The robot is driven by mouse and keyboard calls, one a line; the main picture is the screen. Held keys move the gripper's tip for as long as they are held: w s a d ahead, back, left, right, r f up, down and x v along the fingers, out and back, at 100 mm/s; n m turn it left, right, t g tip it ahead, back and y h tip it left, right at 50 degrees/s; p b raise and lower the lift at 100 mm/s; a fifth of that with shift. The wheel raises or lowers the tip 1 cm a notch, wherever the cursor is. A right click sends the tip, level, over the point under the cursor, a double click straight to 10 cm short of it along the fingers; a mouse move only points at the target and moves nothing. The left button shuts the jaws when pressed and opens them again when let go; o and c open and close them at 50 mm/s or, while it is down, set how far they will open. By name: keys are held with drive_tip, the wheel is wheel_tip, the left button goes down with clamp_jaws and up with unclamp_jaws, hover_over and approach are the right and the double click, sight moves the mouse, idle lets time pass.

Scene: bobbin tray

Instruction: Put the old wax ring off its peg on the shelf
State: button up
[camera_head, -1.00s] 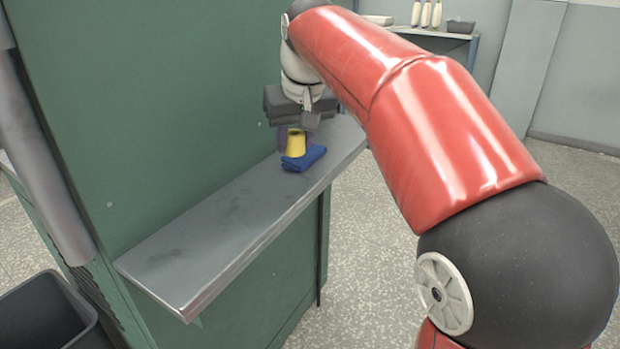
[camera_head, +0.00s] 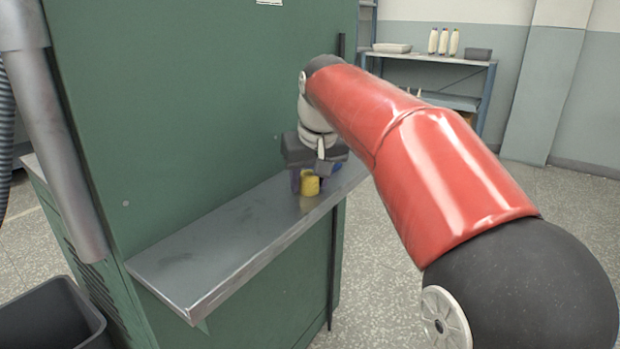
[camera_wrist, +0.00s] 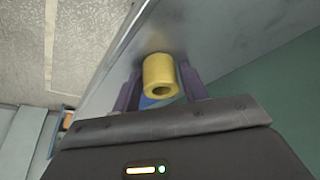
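A yellow ring (camera_head: 310,186), a short hollow cylinder, is at the shelf's far part, below my gripper (camera_head: 308,181). In the wrist view the ring (camera_wrist: 158,76) shows its dark hole and lies between the purple fingertips of my gripper (camera_wrist: 159,80). The fingers stand apart on either side of it; whether they press on it is unclear. A small blue patch (camera_wrist: 150,102) shows between the fingers, beside the ring. No peg can be made out. The grey metal shelf (camera_head: 215,258) runs along the green panel.
The green panel (camera_head: 190,110) rises directly behind the shelf. The near part of the shelf is bare. A black bin (camera_head: 50,318) stands at lower left. A blue rack (camera_head: 430,60) with several bottles stands at the back.

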drive_tip(key=shift+o, duration=1.2)
drive_tip(key=shift+r, duration=0.2)
drive_tip(key=p+v, duration=0.2)
drive_tip(key=v, duration=1)
